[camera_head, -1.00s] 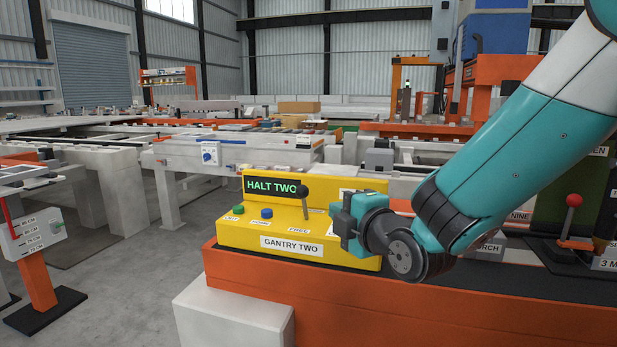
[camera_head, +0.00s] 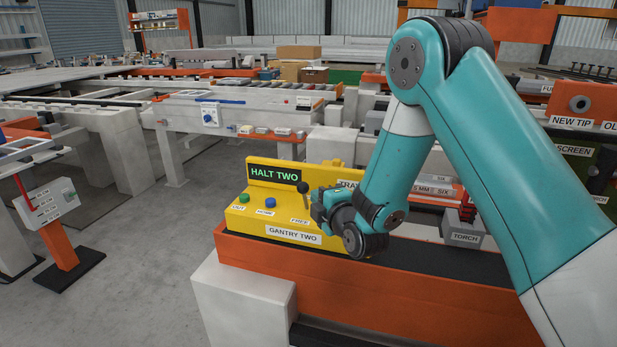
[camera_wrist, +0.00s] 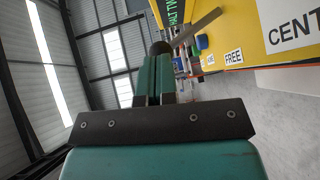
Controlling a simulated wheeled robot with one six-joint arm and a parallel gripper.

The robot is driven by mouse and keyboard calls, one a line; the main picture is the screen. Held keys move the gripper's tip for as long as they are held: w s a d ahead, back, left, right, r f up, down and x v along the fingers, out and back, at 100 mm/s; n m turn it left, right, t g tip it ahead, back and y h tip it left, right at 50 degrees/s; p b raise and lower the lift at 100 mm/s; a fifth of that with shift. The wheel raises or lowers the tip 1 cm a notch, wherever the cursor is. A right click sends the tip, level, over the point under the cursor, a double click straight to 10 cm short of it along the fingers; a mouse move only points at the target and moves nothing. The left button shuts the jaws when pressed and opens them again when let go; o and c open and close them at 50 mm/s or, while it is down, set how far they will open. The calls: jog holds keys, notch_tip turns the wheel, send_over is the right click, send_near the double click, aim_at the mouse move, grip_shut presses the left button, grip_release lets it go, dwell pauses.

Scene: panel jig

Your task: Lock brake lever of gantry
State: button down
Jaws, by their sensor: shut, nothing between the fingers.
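The yellow control box (camera_head: 243,218) carries a green "HALT TWO" display (camera_head: 274,174) and a "GANTRY TWO" label (camera_head: 292,234). Its lever, with a black knob (camera_head: 303,188), stands up near the "FREE" label (camera_head: 300,221). My gripper (camera_head: 317,203) is just right of the lever. In the wrist view my gripper (camera_wrist: 153,85) is shut and empty, its fingers together. The dark knob (camera_wrist: 160,47) shows at the fingertips and the lever's metal rod (camera_wrist: 196,30) runs up right from it. I cannot tell whether they touch. My wrist hides the box's right part.
A green button (camera_head: 244,198) and a blue button (camera_head: 270,202) sit left of the lever. The box stands on an orange base (camera_head: 400,295) with a white block (camera_head: 243,305) in front. A grey torch block (camera_head: 462,232) is to the right.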

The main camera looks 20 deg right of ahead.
jog(key=shift+w+d+p, duration=0.35)
jog(key=shift+w+p, duration=0.35)
jog(key=shift+p, duration=0.05)
jog(key=shift+w+d+f+p, duration=0.15)
jog(key=shift+w+f+p, duration=0.15)
jog(key=shift+w+f, duration=0.1)
